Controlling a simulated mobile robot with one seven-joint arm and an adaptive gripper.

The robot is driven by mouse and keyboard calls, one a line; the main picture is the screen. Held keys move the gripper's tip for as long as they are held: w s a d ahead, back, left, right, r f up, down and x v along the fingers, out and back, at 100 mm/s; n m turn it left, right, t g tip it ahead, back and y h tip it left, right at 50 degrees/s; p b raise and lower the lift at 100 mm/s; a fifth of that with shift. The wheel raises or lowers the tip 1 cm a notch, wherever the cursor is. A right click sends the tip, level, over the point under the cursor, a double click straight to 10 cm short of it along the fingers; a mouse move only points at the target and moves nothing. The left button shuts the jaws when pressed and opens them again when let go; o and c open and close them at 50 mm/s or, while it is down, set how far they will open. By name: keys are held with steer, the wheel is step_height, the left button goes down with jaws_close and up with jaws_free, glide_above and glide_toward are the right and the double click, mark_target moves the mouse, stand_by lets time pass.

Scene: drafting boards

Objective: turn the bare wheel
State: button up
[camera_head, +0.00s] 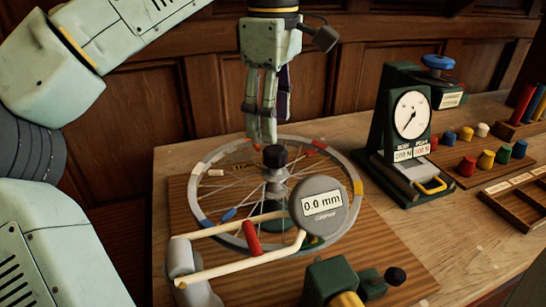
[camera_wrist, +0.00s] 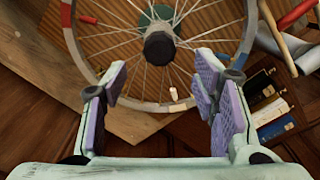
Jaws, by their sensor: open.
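The bare wheel (camera_head: 204,205) lies flat on a stand over a wooden board, with thin spokes and a grey rim that carries coloured marks. Its black hub cap (camera_head: 275,156) stands up at the centre. My gripper (camera_head: 262,138) is above the far side of the wheel, pointing down, with its fingers apart and nothing between them. In the wrist view my gripper (camera_wrist: 160,98) is open, with purple pads, and the wheel rim (camera_wrist: 150,105) crosses between and beyond the fingers. The black hub (camera_wrist: 159,48) shows farther up. Whether a finger touches the rim cannot be told.
A round gauge (camera_head: 322,205) reading 0.0 mm sits on pale arms with a red bar at the wheel's near side. A green dial device (camera_head: 408,120) stands to the right, with coloured pegs (camera_head: 486,158) beyond. A green clamp-like part (camera_head: 335,278) is in front.

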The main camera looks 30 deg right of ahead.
mark_target(273, 148)
steer(key=shift+f, duration=2.5)
steer(key=shift+c, duration=0.6)
jaws_close()
